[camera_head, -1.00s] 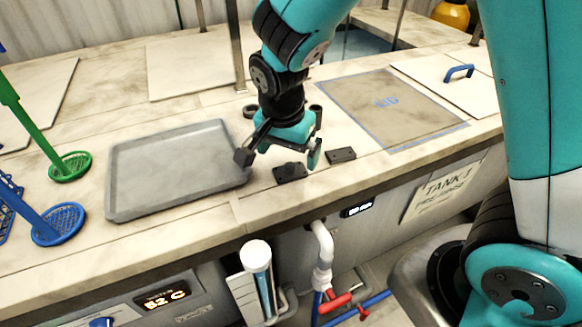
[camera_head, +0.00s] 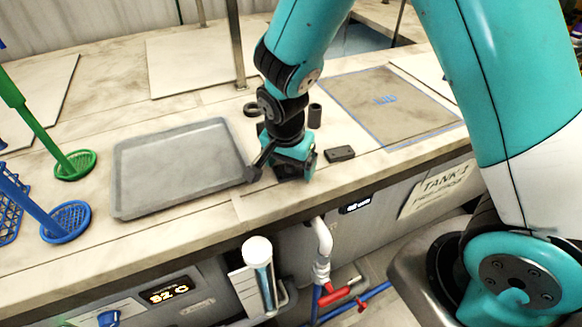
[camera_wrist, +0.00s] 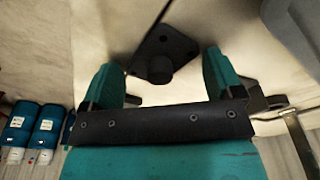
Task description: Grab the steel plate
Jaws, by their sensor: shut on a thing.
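A small dark plate (camera_wrist: 178,44) with a round boss lies between the two teal fingers of my gripper (camera_wrist: 163,75) in the wrist view; I take it for the steel plate. My gripper is shut on it. In the head view my gripper (camera_head: 290,172) is low over the counter's front part, right of the grey tray, and largely hides this plate. A second flat dark piece (camera_head: 340,153) lies on the counter just right of my gripper, apart from it.
An empty grey tray (camera_head: 180,170) lies left of my gripper. A dark ring (camera_head: 252,110) and a dark cylinder (camera_head: 315,115) stand behind. A blue-outlined panel (camera_head: 395,105) lies right. Green (camera_head: 75,165) and blue (camera_head: 65,222) mesh tools are at far left.

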